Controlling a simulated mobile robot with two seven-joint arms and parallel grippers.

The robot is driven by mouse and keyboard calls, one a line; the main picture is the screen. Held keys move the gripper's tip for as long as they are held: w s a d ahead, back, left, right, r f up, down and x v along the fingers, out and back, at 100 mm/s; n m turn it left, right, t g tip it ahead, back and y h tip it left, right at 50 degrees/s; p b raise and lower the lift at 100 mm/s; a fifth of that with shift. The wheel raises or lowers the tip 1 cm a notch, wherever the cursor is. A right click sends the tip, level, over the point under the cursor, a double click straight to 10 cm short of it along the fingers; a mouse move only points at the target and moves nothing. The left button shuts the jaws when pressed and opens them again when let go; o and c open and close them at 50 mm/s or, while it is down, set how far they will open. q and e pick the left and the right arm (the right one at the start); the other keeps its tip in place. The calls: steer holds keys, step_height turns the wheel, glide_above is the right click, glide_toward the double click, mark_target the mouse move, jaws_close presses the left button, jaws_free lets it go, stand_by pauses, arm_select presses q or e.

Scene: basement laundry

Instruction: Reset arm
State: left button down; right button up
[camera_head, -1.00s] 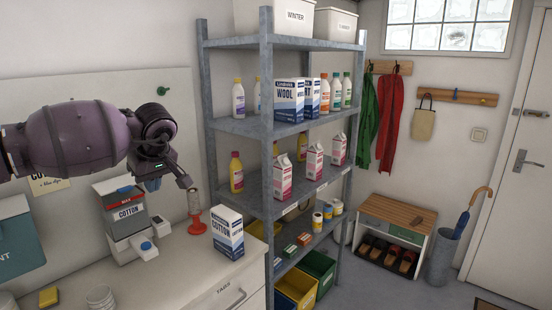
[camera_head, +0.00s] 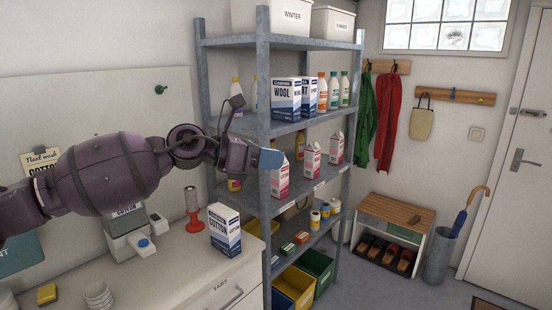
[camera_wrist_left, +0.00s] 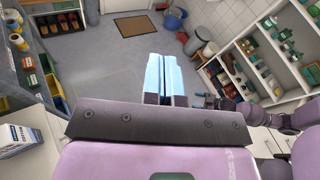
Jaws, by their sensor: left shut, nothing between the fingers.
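My left arm comes in from the left in the head view, and my left gripper (camera_head: 270,158) is in front of the shelf post, pointing right. In the left wrist view its two light-blue fingers (camera_wrist_left: 162,75) lie side by side, shut with nothing between them. The floor lies beyond the fingers in that view.
A metal shelf (camera_head: 264,90) with several cartons and bottles stands close behind the gripper. A cotton box (camera_head: 225,230) and a red spool stand (camera_head: 194,212) are on the counter (camera_head: 185,265). A shoe bench (camera_head: 395,232) stands farther right. Open floor (camera_wrist_left: 115,55) shows in the wrist view.

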arm_select(q)
steer(key=s+a+f+m+t+y, duration=0.25)
steer(key=a+f+m+t, duration=0.2)
steer(key=f+m, duration=0.55)
steer(key=s+a+f+m+t+y+b, duration=0.1)
steer(key=a+f+m+t+y, duration=0.25)
steer(key=a+f+m, duration=0.55)
steer(key=s+a+f+m+t+y, duration=0.25)
steer(key=f+m+t, duration=0.35)
steer(key=m, duration=0.7)
steer(key=s+a+f+n+g+y, duration=0.2)
steer(key=s+a+f, duration=0.1)
steer(key=s+f, duration=0.5)
steer(key=s+a+f+n+g+y, duration=0.2)
steer(key=s+a+f+n, duration=0.1)
steer(key=s+f, duration=0.5)
steer(key=s+a+f+n+g+y, duration=0.2)
steer(key=s+a+f+n, duration=0.1)
steer(key=s+f, duration=0.6)
steer(key=shift+a+f+y+b, duration=0.2)
steer(key=shift+a+y+b, duration=0.15)
steer(key=shift+a, duration=0.55)
